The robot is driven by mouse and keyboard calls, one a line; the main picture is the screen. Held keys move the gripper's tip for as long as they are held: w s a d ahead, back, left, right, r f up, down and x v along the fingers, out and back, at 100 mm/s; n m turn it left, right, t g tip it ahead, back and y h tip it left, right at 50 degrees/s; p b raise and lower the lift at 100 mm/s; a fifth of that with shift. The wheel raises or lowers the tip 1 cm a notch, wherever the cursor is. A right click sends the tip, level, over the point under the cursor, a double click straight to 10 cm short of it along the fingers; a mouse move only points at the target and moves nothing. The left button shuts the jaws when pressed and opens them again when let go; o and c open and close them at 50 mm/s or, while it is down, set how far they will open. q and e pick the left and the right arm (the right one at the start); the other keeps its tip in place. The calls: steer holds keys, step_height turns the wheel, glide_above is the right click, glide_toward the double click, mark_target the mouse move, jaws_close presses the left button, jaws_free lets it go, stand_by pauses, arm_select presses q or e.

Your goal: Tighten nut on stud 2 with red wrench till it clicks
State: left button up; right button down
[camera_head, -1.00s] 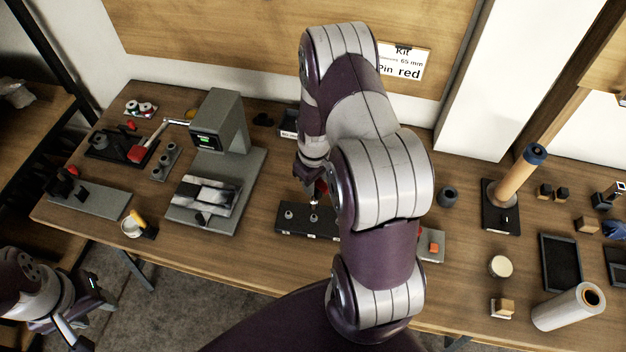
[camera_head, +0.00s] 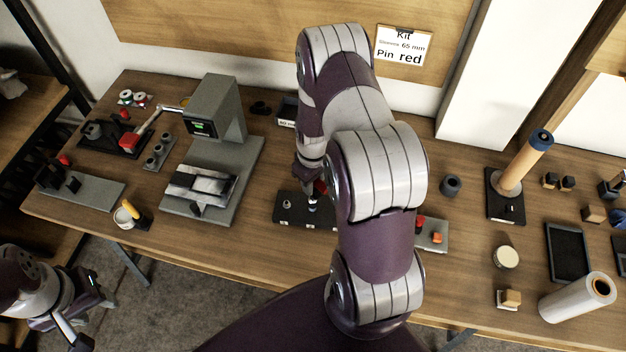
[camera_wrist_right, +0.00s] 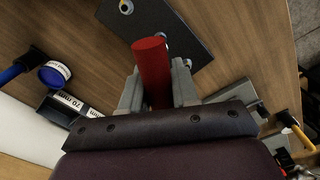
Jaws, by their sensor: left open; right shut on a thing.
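The dark stud plate (camera_head: 291,214) lies at the middle of the bench. One stud (camera_head: 287,203) shows at its left; the wrench end is over or beside a second stud, and the exact fit is too small to tell. In the right wrist view the plate (camera_wrist_right: 172,18) is at the top, with studs partly showing. My right gripper (camera_wrist_right: 155,82) is shut on the red wrench (camera_wrist_right: 152,65), whose red handle stands between the fingers. In the head view my arm hides part of the plate. My left gripper (camera_head: 92,322) is open and empty, low at the left, off the bench.
A grey press-like machine (camera_head: 215,130) stands left of the plate. A grey block with red and orange buttons (camera_head: 432,234) is right of my arm.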

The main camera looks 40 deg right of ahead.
steer(key=shift+r, duration=0.1)
steer(key=shift+f+b, duration=0.5)
steer(key=shift+f, duration=0.3)
stand_by(0.5)
steer(key=shift+r+m, duration=0.1)
steer(key=shift+m, duration=0.6)
steer(key=m, duration=0.3)
